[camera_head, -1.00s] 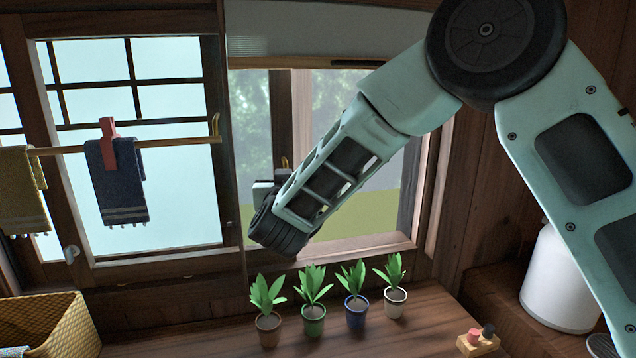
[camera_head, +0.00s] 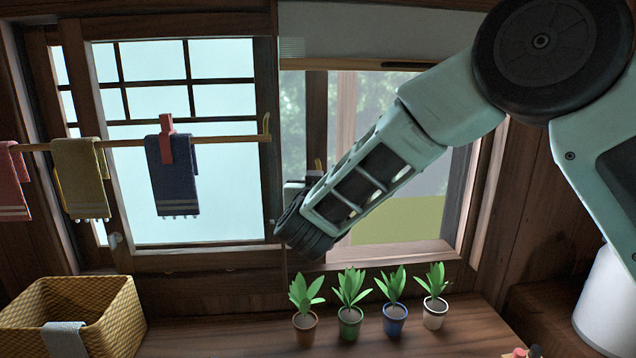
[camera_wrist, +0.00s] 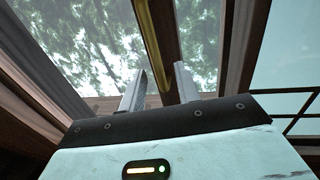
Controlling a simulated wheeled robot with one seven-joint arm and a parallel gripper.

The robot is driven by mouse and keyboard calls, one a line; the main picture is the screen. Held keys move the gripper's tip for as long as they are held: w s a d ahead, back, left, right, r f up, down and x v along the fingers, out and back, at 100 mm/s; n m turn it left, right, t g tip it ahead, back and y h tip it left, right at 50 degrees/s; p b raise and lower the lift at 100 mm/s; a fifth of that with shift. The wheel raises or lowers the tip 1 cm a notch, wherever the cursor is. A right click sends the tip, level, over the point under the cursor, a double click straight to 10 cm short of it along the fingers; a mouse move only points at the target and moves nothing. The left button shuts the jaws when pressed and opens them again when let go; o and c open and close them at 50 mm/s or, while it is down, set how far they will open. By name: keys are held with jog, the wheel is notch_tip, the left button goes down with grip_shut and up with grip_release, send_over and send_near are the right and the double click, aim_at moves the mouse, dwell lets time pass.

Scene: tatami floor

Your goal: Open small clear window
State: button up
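The small clear window (camera_head: 405,120) is in the right half of the head view, with trees and grass seen through its glass. Its dark wooden sash post (camera_head: 316,110) stands left of a lighter upright, with a strip of glass between them. A brass handle (camera_head: 318,164) is on the post. My gripper (camera_head: 303,183) is at this handle. In the wrist view, the two grey fingers (camera_wrist: 161,69) stand apart, with the long brass bar (camera_wrist: 150,40) running between them. I cannot tell whether either finger touches it. My forearm hides part of the glass.
Several potted plants (camera_head: 350,318) stand on the wooden shelf below my gripper. A larger frosted window (camera_head: 225,210) is to the left, with towels on a rod (camera_head: 120,145) before it. A woven basket (camera_head: 115,310) is at lower left. A white container (camera_head: 608,305) is at right.

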jog(key=shift+s, duration=0.1)
jog(key=s+a+b, duration=0.2)
jog(key=s+b, duration=0.2)
jog(key=s, duration=1.3)
jog(key=shift+a, duration=0.35)
jog(key=shift+a, duration=0.1)
jog(key=s+a+f+n+g+y, duration=0.5)
jog(key=s+f+n+g+y, duration=0.3)
jog(key=s+g+y, duration=0.2)
jog(key=s+d+f+g+h, duration=0.3)
jog(key=s+d+g, duration=0.1)
jog(key=s+d, duration=0.4)
jog(key=s+d+f+n+g+h, duration=0.1)
jog(key=s+d+f+g+h, duration=0.2)
jog(key=s+d, duration=0.4)
jog(key=shift+s+d+f+g+h, duration=0.35)
jog(key=shift+d+f, duration=0.2)
jog(key=shift+d, duration=0.3)
